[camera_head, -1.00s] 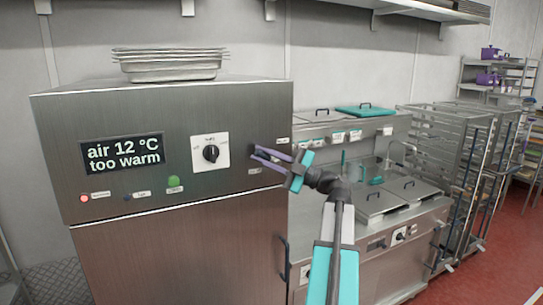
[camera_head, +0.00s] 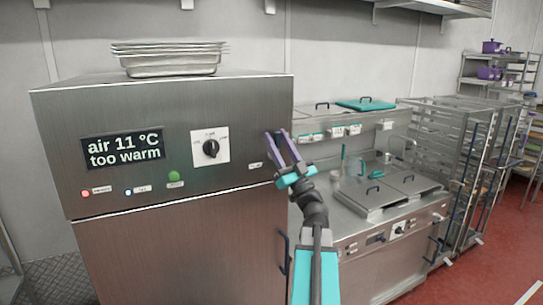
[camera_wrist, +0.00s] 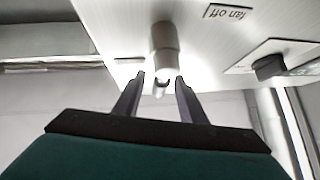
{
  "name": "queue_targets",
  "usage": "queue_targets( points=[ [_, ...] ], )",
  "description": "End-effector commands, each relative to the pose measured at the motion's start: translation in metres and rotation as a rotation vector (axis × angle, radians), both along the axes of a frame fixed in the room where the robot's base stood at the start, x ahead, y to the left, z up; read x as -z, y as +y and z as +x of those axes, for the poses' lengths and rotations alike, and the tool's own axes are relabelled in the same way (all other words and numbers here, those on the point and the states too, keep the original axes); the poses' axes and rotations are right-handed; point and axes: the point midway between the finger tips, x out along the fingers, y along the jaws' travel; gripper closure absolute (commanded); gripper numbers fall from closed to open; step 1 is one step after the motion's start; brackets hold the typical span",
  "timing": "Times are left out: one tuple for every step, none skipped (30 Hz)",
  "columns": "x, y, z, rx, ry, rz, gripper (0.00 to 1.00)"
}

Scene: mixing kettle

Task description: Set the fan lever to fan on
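The fan lever (camera_wrist: 163,45) shows in the wrist view as a rounded beige-grey handle on the pale panel, its narrow end (camera_wrist: 159,90) reaching between my fingertips. A "fan off" label (camera_wrist: 228,13) is to its right. My gripper (camera_wrist: 160,82) is open, with a finger on each side of the lever's end and visible gaps. The display (camera_head: 123,148) reads "air 11 °C too warm".
The steel cabinet (camera_head: 170,240) carries a rotary knob (camera_head: 210,148), a green button (camera_head: 174,175), a red lamp (camera_head: 86,193) and a blue lamp (camera_head: 128,191). Stacked trays (camera_head: 170,60) lie on top. A counter with lids (camera_head: 370,200) stands to the right.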

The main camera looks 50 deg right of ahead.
Motion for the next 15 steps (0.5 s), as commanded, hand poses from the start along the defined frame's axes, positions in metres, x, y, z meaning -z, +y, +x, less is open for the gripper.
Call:
queue_targets(
  points=[
    [0.000,0.000,0.000,0.000,0.000,-0.001,0.62],
    [0.000,0.000,0.000,0.000,0.000,-0.001,0.62],
    [0.000,0.000,0.000,0.000,0.001,-0.003,0.62],
    [0.000,0.000,0.000,0.000,0.001,-0.003,0.62],
    [0.000,0.000,0.000,-0.001,0.001,-0.003,0.62],
    [0.000,0.001,0.001,-0.001,0.001,-0.003,0.62],
    [0.000,0.001,0.001,-0.001,0.001,-0.003,0.62],
    [0.000,0.001,0.001,-0.001,0.001,-0.004,0.62],
    [0.001,0.001,0.000,-0.001,0.001,-0.004,0.62],
    [0.001,0.001,-0.001,-0.001,0.001,-0.005,0.62],
    [0.002,0.001,-0.001,-0.001,0.001,-0.005,0.62],
    [0.004,0.002,-0.003,-0.001,0.001,-0.005,0.62],
    [0.006,0.002,-0.004,-0.001,0.001,-0.005,0.62],
    [0.007,0.002,-0.006,-0.001,0.001,-0.005,0.62],
    [0.010,0.003,-0.008,0.000,0.001,-0.006,0.62]
  ],
)
